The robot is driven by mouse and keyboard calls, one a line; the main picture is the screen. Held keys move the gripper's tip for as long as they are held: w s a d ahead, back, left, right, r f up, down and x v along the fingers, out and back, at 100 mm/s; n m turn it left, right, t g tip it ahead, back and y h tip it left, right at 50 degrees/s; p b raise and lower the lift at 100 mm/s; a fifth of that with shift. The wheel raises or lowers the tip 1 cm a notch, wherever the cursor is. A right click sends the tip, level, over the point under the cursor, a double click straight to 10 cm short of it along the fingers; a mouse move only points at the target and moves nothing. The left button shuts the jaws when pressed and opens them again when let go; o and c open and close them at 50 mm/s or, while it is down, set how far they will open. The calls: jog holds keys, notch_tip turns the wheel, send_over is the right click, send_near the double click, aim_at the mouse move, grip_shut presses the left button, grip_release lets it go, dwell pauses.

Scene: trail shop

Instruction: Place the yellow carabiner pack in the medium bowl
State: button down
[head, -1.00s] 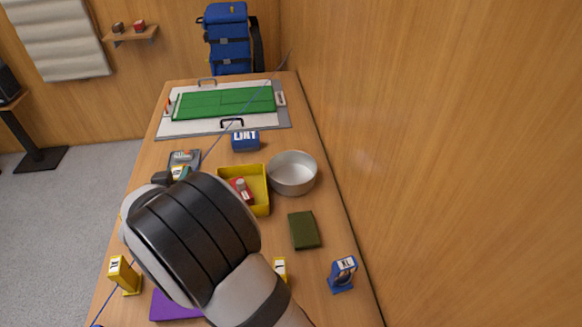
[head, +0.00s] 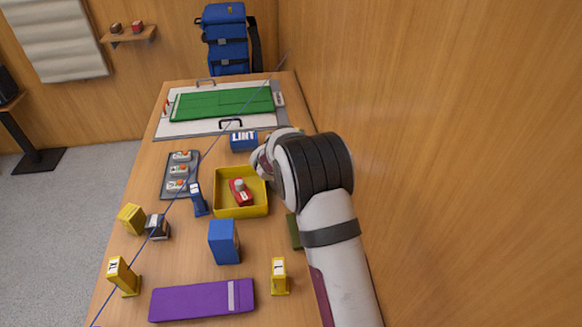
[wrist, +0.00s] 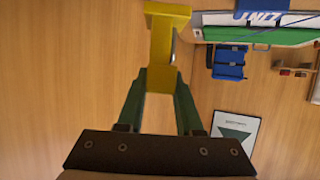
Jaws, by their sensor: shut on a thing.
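The yellow carabiner pack (wrist: 165,22) is between the green fingertips of my gripper (wrist: 160,80) in the wrist view. My gripper is shut on its narrow end, and the wider end sticks out beyond the tips. A bit of grey metal shows at its side. In the head view my arm reaches over the right side of the table, just right of the yellow tray; fingertips and pack are hidden there. The round metal bowl, seen earlier right of that tray, is hidden behind my arm now. No bowl shows in the wrist view.
The yellow tray (head: 241,211) holds a red item (head: 240,192). A blue LINT box (head: 243,140) stands behind it. A blue box (head: 224,241), a purple case (head: 202,299) and yellow stands (head: 280,277) are nearer. A wooden wall (head: 450,150) rises along the right.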

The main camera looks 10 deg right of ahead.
notch_tip(320, 180, down, 13)
jog(key=shift+r, duration=0.1)
dwell(0.3)
jog(key=c, duration=0.6)
grip_release()
jog(key=s+a+r+g+y, duration=0.2)
jog(key=s+a+r+y, duration=0.15)
jog(key=s+r, duration=0.35)
jog(key=s+a+r+g+y, duration=0.15)
jog(key=s+a+r, duration=0.3)
jog(key=s, duration=0.45)
jog(key=s+d+r+g, duration=0.1)
jog(key=s+g, duration=0.2)
jog(key=s, duration=0.8)
jog(key=s+d+r+g+y, duration=0.1)
jog(key=s+r+g, duration=0.1)
jog(key=s, duration=1)
jog(key=s+d+r+m+g+y, duration=0.1)
jog(key=s+g, duration=0.3)
jog(key=s, duration=0.8)
jog(key=shift+s+d+r, duration=0.1)
jog(key=shift+d+r, duration=0.15)
jog(key=shift+r, duration=0.3)
